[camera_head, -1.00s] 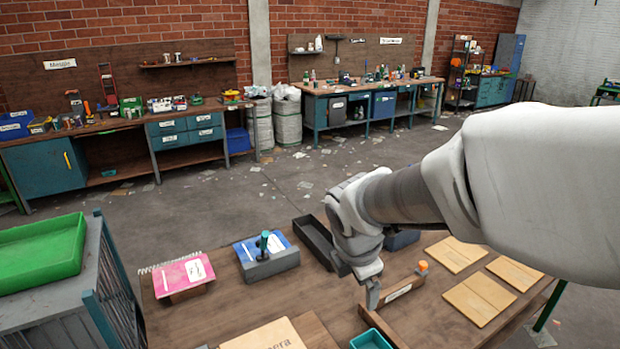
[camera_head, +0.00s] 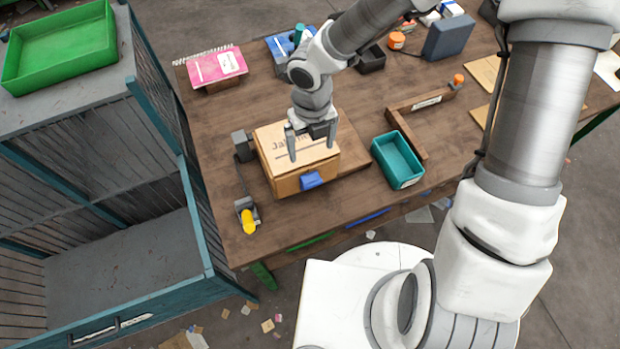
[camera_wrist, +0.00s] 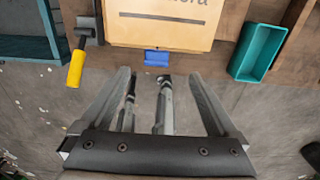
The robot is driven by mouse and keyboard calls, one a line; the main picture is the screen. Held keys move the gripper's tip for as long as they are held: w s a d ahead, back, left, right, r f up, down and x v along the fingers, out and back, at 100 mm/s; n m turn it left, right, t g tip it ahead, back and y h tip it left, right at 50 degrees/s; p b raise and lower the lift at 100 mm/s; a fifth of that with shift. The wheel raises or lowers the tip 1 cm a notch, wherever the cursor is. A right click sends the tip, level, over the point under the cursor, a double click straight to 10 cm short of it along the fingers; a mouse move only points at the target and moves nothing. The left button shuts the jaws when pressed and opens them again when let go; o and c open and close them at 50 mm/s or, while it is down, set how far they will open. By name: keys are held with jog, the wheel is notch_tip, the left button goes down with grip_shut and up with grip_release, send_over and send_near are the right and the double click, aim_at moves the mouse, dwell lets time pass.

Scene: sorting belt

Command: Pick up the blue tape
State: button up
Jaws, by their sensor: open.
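A small blue piece (camera_head: 311,180), which I take to be the blue tape, is at the lower front edge of a cardboard box (camera_head: 285,185). It also shows in the wrist view (camera_wrist: 157,58), just beyond the fingers and near the middle. The box is clamped or flanked on its left by a dark clamp. My gripper (camera_head: 311,146) is open and empty, fingers pointing down, above the box and behind the blue piece in the head view. In the wrist view my gripper (camera_wrist: 157,76) frames the floor below the blue piece. I cannot tell the height between them.
The dark clamp with a yellow handle (camera_head: 248,219) stands left of the box. A teal tray (camera_head: 397,160) is to its right, beside a wooden strip. A pink notebook (camera_head: 216,66) lies behind. A shelf unit with a green tray (camera_head: 60,50) stands left of the table.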

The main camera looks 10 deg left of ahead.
jog(key=b, duration=0.1)
send_over(310, 176)
jog(key=f, duration=0.6)
jog(key=shift+w+d+f, duration=0.1)
jog(key=shift+w, duration=0.15)
jog(key=f, duration=0.2)
jog(key=f+b, duration=0.1)
jog(key=f, duration=0.1)
jog(key=shift+s, duration=0.4)
jog(key=shift+f, duration=0.6)
jog(key=shift+c, duration=0.3)
jog(key=shift+w, duration=0.1)
grip_shut()
